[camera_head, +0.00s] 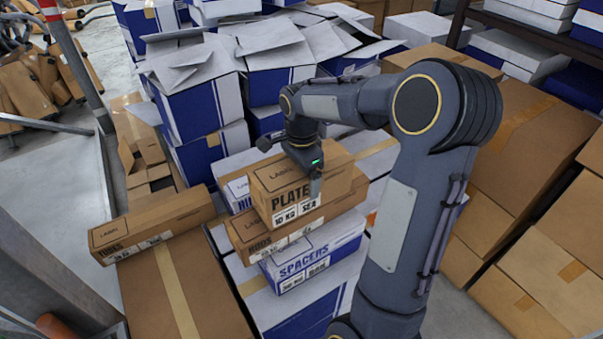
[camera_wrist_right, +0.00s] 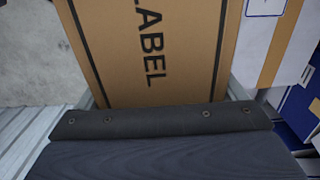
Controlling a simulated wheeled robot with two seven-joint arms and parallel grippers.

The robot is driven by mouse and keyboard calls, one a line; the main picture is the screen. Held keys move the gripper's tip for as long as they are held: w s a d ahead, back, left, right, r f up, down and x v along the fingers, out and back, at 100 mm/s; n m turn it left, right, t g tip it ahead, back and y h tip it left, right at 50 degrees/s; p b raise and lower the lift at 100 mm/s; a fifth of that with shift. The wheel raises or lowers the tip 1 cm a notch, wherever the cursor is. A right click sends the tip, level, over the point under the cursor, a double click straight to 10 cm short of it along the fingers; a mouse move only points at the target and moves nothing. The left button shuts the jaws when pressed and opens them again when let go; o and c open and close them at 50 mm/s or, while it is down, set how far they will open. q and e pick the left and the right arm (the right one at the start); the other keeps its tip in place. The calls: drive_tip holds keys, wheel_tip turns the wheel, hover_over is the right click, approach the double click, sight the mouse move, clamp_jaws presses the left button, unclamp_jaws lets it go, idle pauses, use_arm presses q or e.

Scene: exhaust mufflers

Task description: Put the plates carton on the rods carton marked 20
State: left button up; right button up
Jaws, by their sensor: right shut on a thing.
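The brown plates carton (camera_head: 285,205), printed 10 KG, is upright over the middle of the stack, above a long brown rods carton (camera_head: 255,243). Whether it rests on that carton or hovers just above it I cannot tell. My right gripper (camera_head: 315,186) is shut on the plates carton at its right side. The carton's brown face with LABEL fills the middle of the right wrist view (camera_wrist_right: 185,45). The weight marks on both rods cartons are too small to read surely. My left gripper is not in view.
A white and blue spacers carton (camera_head: 315,250) lies in front of the middle rods carton. Another white and blue carton (camera_head: 233,185) sits behind the plates carton. Open blue and white boxes (camera_head: 195,85) stand at the back. Large brown cartons (camera_head: 540,190) fill the right.

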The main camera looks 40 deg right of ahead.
drive_tip(key=shift+f, duration=0.1)
drive_tip(key=o, duration=1.4)
wheel_tip(320, 180, up, 12)
drive_tip(key=shift+r, duration=0.2)
drive_tip(key=s+a+f+n+t+y, duration=0.2)
drive_tip(key=s+a+f+n, duration=0.1)
drive_tip(key=s+a+n, duration=0.4)
drive_tip(key=s+a+f+n+t+y, duration=0.1)
drive_tip(key=s+a+f+n+t, duration=0.2)
drive_tip(key=s+a+n, duration=0.5)
drive_tip(key=s+f+n, duration=0.1)
drive_tip(key=s+n, duration=0.1)
drive_tip(key=s, duration=0.2)
drive_tip(key=shift+s+a+f+n+t+y, duration=0.25)
drive_tip(key=shift+n+t+y, duration=0.05)
drive_tip(key=shift+y, duration=0.1)
